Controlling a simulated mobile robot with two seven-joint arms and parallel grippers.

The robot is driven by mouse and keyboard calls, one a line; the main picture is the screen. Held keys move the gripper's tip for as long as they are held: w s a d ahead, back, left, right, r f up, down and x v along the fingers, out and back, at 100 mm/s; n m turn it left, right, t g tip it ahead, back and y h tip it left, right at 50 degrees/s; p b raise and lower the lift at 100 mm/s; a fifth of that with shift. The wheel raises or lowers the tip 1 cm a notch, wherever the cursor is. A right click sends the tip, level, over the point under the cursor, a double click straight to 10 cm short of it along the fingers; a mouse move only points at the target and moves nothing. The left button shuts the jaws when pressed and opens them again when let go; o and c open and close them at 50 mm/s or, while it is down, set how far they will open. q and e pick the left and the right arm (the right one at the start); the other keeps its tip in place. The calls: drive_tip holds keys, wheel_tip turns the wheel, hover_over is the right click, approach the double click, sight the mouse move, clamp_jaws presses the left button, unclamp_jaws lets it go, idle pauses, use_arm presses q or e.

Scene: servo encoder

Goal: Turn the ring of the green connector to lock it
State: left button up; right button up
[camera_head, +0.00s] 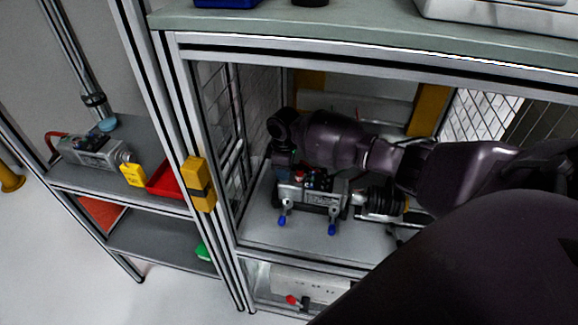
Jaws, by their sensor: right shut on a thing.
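My right arm reaches in from the right and bends down at its far end. My right gripper (284,168) is small and dark at the back left end of a grey metal unit (318,196) inside the framed cell. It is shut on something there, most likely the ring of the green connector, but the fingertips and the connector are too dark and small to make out. The unit has blue-tipped clamps along its front and a red spot on top. My left gripper is not in view.
Dark ribbed parts (385,200) sit right of the unit, close to my arm. Profile posts and a yellow box (198,183) bound the cell on the left. The left shelf holds another grey unit (92,150) and a red bin (167,181). A worktop (370,28) overhangs the cell.

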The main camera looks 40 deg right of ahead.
drive_tip(key=m+p, duration=0.2)
drive_tip(key=shift+r+m, duration=0.4)
drive_tip(key=m+p, duration=0.2)
drive_tip(key=m, duration=0.1)
drive_tip(key=shift+a+f+p, duration=0.1)
drive_tip(key=shift+f+p, duration=0.1)
drive_tip(key=shift+p, duration=0.2)
drive_tip(key=shift+m, duration=0.3)
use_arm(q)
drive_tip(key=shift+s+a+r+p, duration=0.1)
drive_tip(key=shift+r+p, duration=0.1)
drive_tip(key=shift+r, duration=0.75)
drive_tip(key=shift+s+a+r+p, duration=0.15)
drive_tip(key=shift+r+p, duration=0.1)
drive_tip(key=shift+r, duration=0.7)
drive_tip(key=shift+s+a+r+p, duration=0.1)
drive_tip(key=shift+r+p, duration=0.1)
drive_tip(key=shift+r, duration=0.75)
use_arm(e)
drive_tip(key=shift+f+m, duration=0.15)
drive_tip(key=shift+m, duration=0.55)
drive_tip(key=o, duration=0.9)
drive_tip(key=shift+o, duration=0.2)
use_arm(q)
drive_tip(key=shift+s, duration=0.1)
